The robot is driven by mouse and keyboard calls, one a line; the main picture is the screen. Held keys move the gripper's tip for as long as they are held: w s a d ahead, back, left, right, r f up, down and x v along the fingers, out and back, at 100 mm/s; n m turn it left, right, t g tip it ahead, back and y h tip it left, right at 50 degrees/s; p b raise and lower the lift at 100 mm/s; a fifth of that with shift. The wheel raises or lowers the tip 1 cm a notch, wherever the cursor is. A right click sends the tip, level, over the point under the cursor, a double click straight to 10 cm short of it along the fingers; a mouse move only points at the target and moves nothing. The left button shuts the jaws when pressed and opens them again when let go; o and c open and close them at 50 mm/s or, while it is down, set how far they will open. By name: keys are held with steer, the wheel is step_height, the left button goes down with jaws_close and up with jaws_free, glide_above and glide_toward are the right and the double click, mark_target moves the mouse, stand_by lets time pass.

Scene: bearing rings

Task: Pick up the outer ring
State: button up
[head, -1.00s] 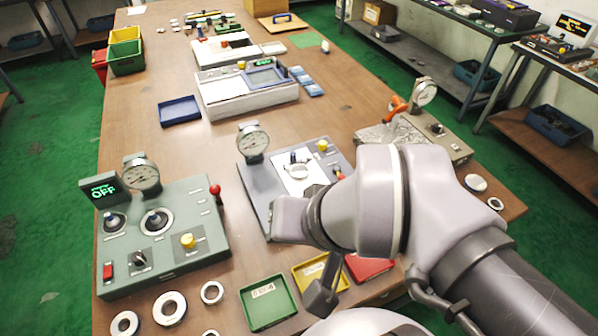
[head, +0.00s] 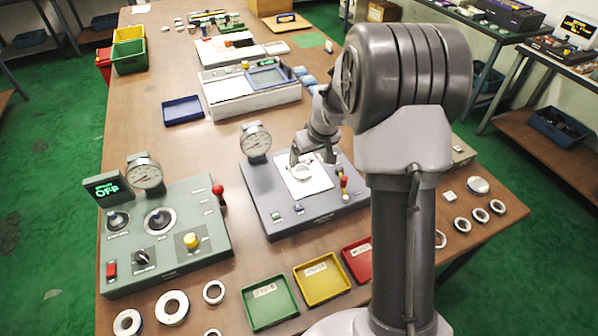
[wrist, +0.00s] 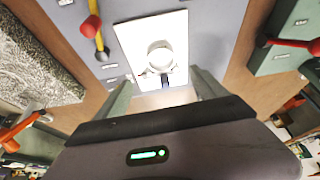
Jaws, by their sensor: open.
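A pale metal ring (head: 301,172) sits on the white plate (head: 318,184) of the grey gauge station in the middle of the table. In the wrist view the ring (wrist: 160,56) lies on the white plate (wrist: 131,36), just beyond my fingers. A small dark blue part shows at its near side. My gripper (head: 298,156) is over the plate, close to the ring at its far side in the head view. In the wrist view my gripper (wrist: 163,88) has its fingers spread apart with nothing between them. The exact height above the plate is hard to tell.
A green-grey control panel (head: 170,240) stands left. Green (head: 270,302), yellow (head: 322,278) and red (head: 358,258) trays lie in front. Loose rings lie at front left (head: 172,307) and right (head: 462,224). A red-and-yellow lever (wrist: 92,29) stands beside the plate.

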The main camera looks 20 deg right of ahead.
mark_target(302, 171)
steer(key=x, duration=0.3)
steer(key=shift+b, duration=0.3)
steer(key=x, duration=0.1)
steer(key=b+x, duration=0.1)
steer(key=x, duration=0.1)
steer(key=b+x, duration=0.1)
steer(key=x, duration=0.1)
steer(key=shift+s+a+f, duration=0.2)
steer(key=shift+s, duration=0.15)
steer(key=shift+w+f, duration=0.15)
steer(key=shift+f, duration=0.05)
steer(key=shift+r, duration=0.25)
steer(key=c, duration=1.7)
